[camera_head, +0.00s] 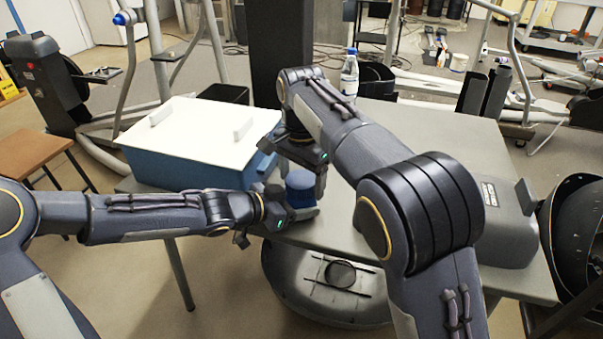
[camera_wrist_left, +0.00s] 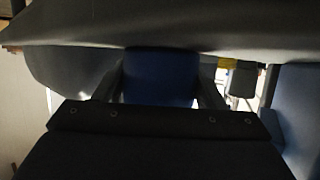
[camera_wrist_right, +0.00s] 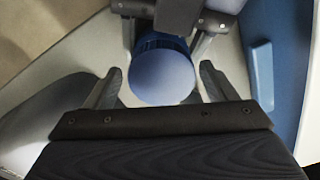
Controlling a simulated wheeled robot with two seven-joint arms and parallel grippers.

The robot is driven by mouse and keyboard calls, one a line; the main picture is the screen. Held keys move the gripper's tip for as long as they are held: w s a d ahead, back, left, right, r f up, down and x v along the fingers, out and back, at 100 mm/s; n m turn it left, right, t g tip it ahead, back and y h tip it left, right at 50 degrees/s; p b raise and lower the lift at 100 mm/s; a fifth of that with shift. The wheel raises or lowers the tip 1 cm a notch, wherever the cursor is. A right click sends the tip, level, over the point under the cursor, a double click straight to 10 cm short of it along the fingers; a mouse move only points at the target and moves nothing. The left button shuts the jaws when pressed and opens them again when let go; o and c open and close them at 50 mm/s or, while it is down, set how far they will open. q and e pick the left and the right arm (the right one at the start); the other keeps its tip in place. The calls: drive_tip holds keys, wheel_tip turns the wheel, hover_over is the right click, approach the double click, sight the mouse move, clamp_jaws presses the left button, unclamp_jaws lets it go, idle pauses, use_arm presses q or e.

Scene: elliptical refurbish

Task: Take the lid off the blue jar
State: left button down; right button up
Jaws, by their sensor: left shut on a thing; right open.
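The blue jar (camera_head: 300,190) stands upright on the grey table near its front edge. Its round blue lid (camera_wrist_right: 163,78) is on top in the right wrist view. My left gripper (camera_head: 290,213) comes in from the left and is shut on the jar's body; the jar (camera_wrist_left: 160,78) fills the space between its fingers in the left wrist view. My right gripper (camera_wrist_right: 160,88) is above the jar, pointing down, open, with one finger on each side of the lid and gaps to it.
A blue bin with a white lid (camera_head: 190,135) stands on the table to the left, close behind both grippers. A water bottle (camera_head: 349,75) stands at the back. A grey machine (camera_head: 500,220) sits at the table's right. The table's front edge is close to the jar.

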drive_tip(key=c, duration=1)
drive_tip(key=n, duration=0.3)
drive_tip(key=shift+n, duration=0.3)
use_arm(q)
drive_tip(key=shift+w, duration=0.1)
use_arm(e)
drive_tip(key=n, duration=0.5)
drive_tip(key=shift+n, duration=0.3)
use_arm(q)
drive_tip(key=shift+a, duration=0.1)
use_arm(e)
drive_tip(key=n, duration=0.7)
drive_tip(key=shift+w+r, duration=0.1)
drive_tip(key=shift+r, duration=0.1)
drive_tip(key=shift+r, duration=1)
